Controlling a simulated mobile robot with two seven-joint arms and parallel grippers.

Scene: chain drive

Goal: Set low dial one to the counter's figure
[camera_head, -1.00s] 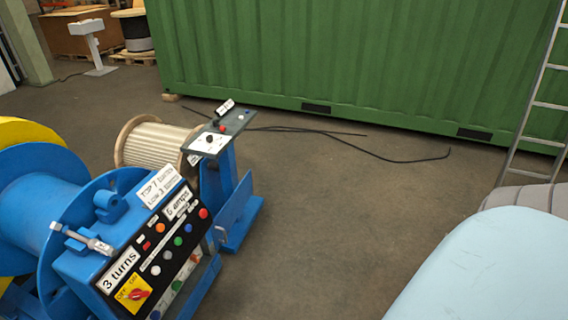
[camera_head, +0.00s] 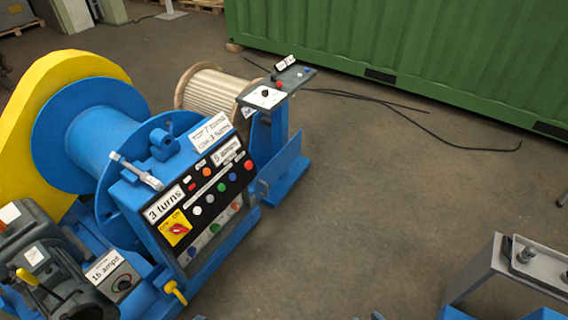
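The blue winch machine's sloping black control panel (camera_head: 205,190) shows in the head view, with coloured buttons, a "3 turns" label (camera_head: 164,203) and a red knob on a yellow plate (camera_head: 176,228). A sign (camera_head: 212,134) above it reads about "TOP 7 turns, LOW 3 turns". A low box at bottom left carries a small round dial (camera_head: 122,284) beside a "15 amps" label (camera_head: 104,265). A white-faced dial with a black knob (camera_head: 265,96) is on the pedestal. I cannot tell which is low dial one, or read a counter's figure.
A yellow guard (camera_head: 70,68) and blue drum (camera_head: 95,140) stand at left, a cable reel (camera_head: 210,90) behind. A grey metal frame (camera_head: 510,262) is at bottom right. Black cable (camera_head: 420,120) lies before the green container (camera_head: 430,60). The middle floor is clear.

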